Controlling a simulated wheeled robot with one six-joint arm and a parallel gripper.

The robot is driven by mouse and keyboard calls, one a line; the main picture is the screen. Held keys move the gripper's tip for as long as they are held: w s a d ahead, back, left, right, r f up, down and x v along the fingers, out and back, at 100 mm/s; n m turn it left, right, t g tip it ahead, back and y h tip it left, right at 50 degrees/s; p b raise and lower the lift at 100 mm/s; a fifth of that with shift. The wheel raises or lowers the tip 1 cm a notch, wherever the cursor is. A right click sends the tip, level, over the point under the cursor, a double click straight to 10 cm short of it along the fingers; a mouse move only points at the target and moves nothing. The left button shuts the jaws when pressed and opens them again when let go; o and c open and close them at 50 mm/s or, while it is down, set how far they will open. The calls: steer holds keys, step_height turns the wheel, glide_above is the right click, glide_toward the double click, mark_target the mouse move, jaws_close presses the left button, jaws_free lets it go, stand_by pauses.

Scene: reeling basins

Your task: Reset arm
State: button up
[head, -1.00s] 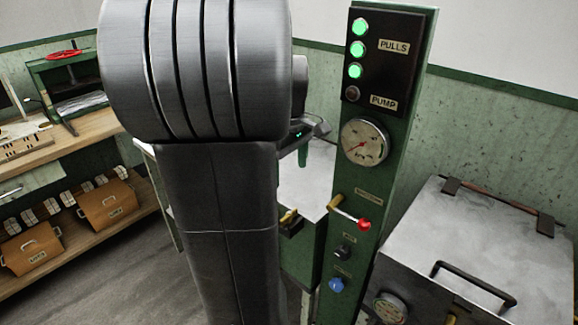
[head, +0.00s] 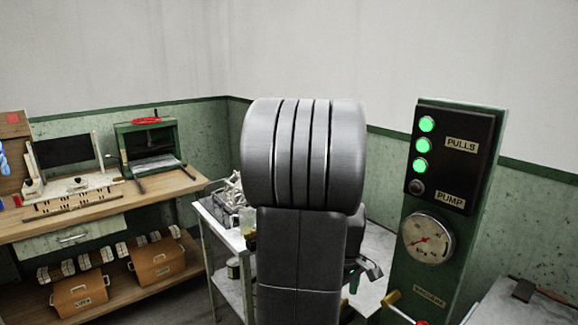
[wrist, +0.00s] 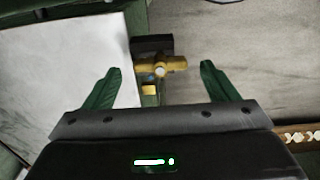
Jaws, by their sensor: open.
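My gripper (wrist: 160,88) shows in the wrist view with its two green fingers spread wide apart and nothing between them. Beyond the fingertips, lower down, a brass valve (wrist: 160,66) sticks out from a dark block beside a pale tabletop (wrist: 70,70). The valve is apart from the fingers. In the head view my own arm stands in the middle and hides most of the gripper.
A green panel (head: 400,285) with three lit green lamps and a gauge (head: 427,239) stands right of my arm. A wooden bench (head: 110,203) is at the left, with orange boxes (head: 82,297) on its lower shelf. Grey floor shows between.

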steer(key=shift+f, duration=0.95)
steer(key=shift+r, duration=0.15)
